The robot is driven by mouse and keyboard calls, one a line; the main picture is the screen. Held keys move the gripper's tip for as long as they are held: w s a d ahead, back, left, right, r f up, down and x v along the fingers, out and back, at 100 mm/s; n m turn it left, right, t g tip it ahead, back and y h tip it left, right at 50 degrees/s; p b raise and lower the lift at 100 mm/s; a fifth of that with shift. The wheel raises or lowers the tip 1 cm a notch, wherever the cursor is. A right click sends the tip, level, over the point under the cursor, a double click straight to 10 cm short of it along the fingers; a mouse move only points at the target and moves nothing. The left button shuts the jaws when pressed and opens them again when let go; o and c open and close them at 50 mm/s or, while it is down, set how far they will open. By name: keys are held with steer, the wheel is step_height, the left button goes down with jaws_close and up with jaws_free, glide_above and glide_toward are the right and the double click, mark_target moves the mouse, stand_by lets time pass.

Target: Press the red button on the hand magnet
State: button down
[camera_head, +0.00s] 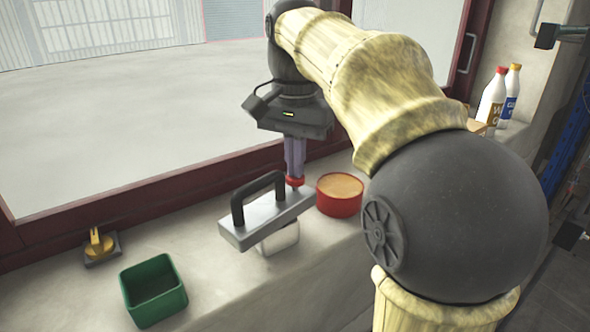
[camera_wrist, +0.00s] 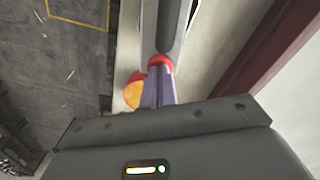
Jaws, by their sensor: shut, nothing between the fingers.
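The hand magnet (camera_head: 262,222) is a grey block with a black arched handle (camera_head: 237,212). It rests tilted on a small white block (camera_head: 280,238) on the sill. Its red button (camera_head: 295,181) is at the right end, partly covered by my fingertips. My gripper (camera_head: 294,172) points down over that end, shut and empty, with its tips at the button. In the wrist view the red button (camera_wrist: 160,61) shows at the tips of the closed fingers, with the dark magnet beyond it. Whether the button is pushed down I cannot tell.
A red tin (camera_head: 338,204) with an orange top stands close right of the magnet. A green open box (camera_head: 153,291) and a yellow piece on a plate (camera_head: 98,244) are to the left. Two bottles (camera_head: 493,101) stand at the right. A dark red window frame (camera_head: 150,193) runs behind.

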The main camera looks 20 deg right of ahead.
steer(key=shift+r+p, duration=3.05)
steer(key=shift+r, duration=0.3)
steer(key=shift+f, duration=0.1)
